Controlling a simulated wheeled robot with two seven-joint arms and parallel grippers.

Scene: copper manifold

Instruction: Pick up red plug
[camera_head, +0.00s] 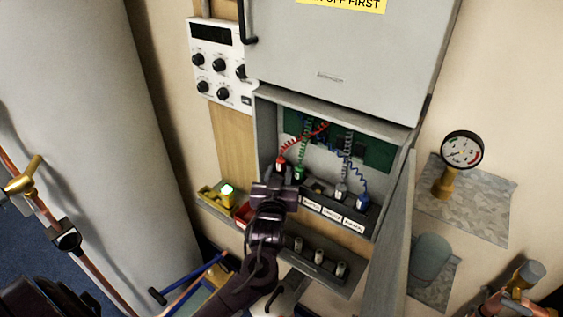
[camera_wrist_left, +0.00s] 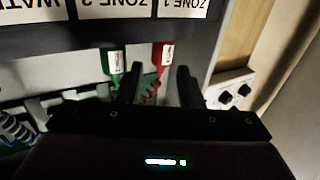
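The red plug (camera_head: 281,162) stands upright at the left end of the row inside the open grey box, with a red coiled cord rising from it. In the left wrist view the red plug (camera_wrist_left: 162,54) shows upside down with a white label. My left gripper (camera_head: 275,191) is in front of and just below the plug in the head view. In the left wrist view my left gripper (camera_wrist_left: 160,70) is open, its two fingers apart, with the red plug in line with the gap at the fingertips. I cannot tell whether they touch.
A green plug (camera_wrist_left: 114,64) stands close beside the red one. A grey plug (camera_head: 341,190) and a blue plug (camera_head: 362,200) stand farther right. The box's open door (camera_head: 392,240) bounds the right side. A lit yellow device (camera_head: 228,196) sits at left.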

